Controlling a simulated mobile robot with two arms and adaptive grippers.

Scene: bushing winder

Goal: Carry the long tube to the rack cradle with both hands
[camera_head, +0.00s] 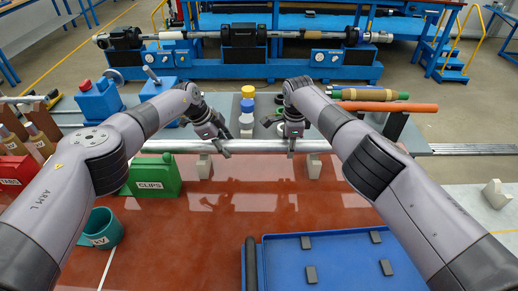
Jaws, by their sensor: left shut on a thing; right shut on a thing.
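The long silver-grey tube (256,146) lies across the view along the back edge of the red tabletop, roughly level. My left gripper (221,149) is shut on it left of its middle. My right gripper (291,148) is shut on it further right. Which part is the cradle is unclear.
A green CLIPS box (154,178), a teal bin (103,229) and a red box (17,171) stand at left. A blue tray (335,262) fills the front right. Yellow- and blue-capped containers (247,105) stand behind the tube. The red tabletop's middle is clear.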

